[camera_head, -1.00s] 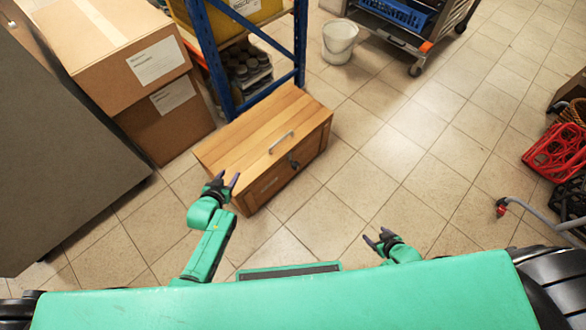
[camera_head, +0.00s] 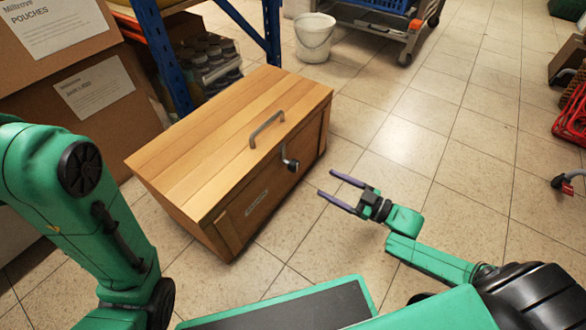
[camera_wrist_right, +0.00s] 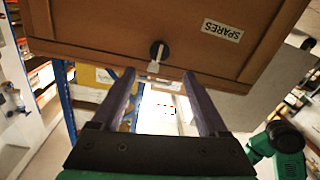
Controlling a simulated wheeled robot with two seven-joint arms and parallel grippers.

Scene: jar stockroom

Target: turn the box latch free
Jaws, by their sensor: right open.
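A wooden box (camera_head: 190,165) stands on the floor with its lid shut and a metal handle (camera_head: 267,128) on top. Its latch (camera_head: 291,163) is on the front, near the lid edge. In the right wrist view the latch (camera_wrist_right: 157,50) shows as a dark round disc with a pale lever pointing down in the picture, toward the fingertips. That view shows the box upside down. My right gripper (camera_head: 327,185) is open and empty, in front of the latch and apart from it; its fingers (camera_wrist_right: 159,75) flank the lever's line. My left gripper is out of view.
Cardboard boxes (camera_head: 100,88) and a blue rack post (camera_head: 163,55) stand behind the wooden box. A white bucket (camera_head: 314,38) and a trolley (camera_head: 385,28) are at the back. Red crates (camera_head: 575,118) lie at far right. The tiled floor right of the box is clear.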

